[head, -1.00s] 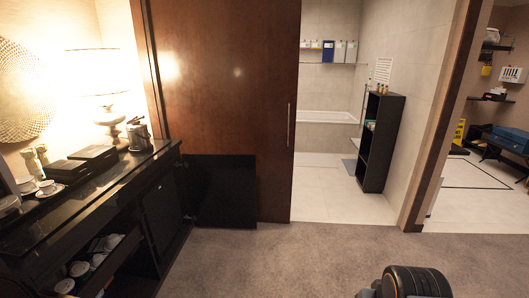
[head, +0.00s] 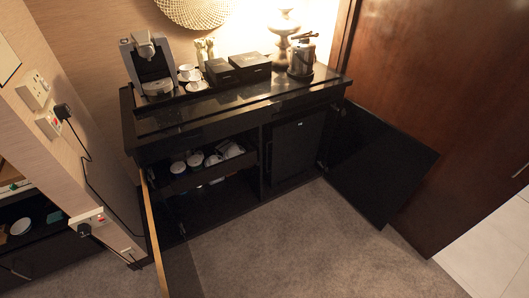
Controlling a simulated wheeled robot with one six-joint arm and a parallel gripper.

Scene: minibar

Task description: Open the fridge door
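The minibar cabinet (head: 215,128) is black and stands against the wall. In its right bay is a dark flat front that looks like the fridge door (head: 297,150), with a small light mark near its top right. It appears shut. A black cabinet door (head: 380,165) stands swung open to the right of that bay. A handle on the fridge front cannot be made out. My gripper is not in view.
Another cabinet door (head: 156,235) stands open at the left, seen nearly edge-on. The left bay has a drawer with several cups (head: 196,160). A coffee machine (head: 151,65), black boxes (head: 238,67) and a kettle-like pot (head: 301,57) stand on top. Carpet (head: 300,245) in front is clear.

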